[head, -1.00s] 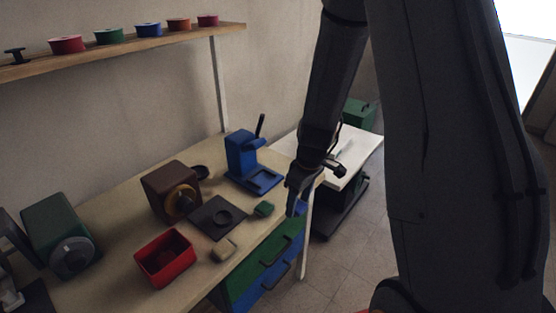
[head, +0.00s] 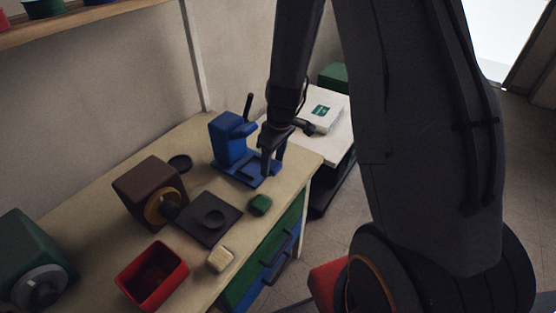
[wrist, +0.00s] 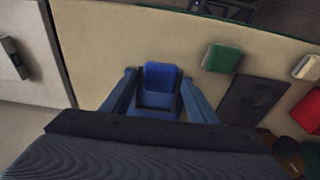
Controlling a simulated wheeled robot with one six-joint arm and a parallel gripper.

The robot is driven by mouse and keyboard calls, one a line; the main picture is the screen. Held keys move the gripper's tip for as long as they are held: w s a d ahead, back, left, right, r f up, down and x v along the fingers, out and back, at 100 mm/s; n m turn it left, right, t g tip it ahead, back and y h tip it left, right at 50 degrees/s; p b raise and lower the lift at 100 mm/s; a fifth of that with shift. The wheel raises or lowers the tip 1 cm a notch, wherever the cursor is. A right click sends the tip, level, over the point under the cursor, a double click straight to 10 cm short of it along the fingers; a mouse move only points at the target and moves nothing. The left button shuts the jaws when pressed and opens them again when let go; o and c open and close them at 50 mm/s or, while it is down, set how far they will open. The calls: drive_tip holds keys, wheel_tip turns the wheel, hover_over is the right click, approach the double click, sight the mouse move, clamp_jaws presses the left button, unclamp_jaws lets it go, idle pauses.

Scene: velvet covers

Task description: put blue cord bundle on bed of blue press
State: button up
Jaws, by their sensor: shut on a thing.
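The blue press (head: 228,142) stands at the back right of the workbench, its lever up and its flat bed (head: 247,178) facing the front. My gripper (head: 272,166) is over the right part of the bed. In the wrist view, the blue cord bundle (wrist: 162,77) sits between the fingers of my gripper (wrist: 158,80), with blue press parts (wrist: 157,109) behind it. The head view hides most of the bundle behind the fingers. I cannot tell whether it touches the bed.
A green bundle (head: 260,204) and a cream bundle (head: 220,260) lie near the bench's front edge. A dark plate (head: 205,222), a brown machine (head: 149,190) and a red bin (head: 151,275) stand left. A white table (head: 325,140) is behind right.

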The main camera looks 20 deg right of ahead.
drive_tip(key=shift+w+a+f, duration=0.7)
drive_tip(key=shift+w+f, duration=0.15)
drive_tip(key=shift+w, duration=0.1)
drive_tip(key=shift+w+a+f+b, duration=0.2)
drive_tip(key=shift+w+f+b, duration=0.15)
drive_tip(key=shift+f+b, duration=0.15)
drive_tip(key=shift+f+b, duration=0.2)
drive_tip(key=shift+b, duration=0.2)
drive_tip(key=o, duration=1.1)
drive_tip(key=shift+s, duration=0.1)
drive_tip(key=shift+s+d+r+p, duration=0.3)
drive_tip(key=shift+s+r+p, duration=0.15)
drive_tip(key=shift+r, duration=0.4)
drive_tip(key=shift+s+d+r+p, duration=0.3)
drive_tip(key=shift+r+p, duration=0.2)
drive_tip(key=shift+r, duration=0.35)
drive_tip(key=shift+s+d+r+p, duration=0.25)
drive_tip(key=shift+s+r+p, duration=0.2)
drive_tip(key=shift+r, duration=0.4)
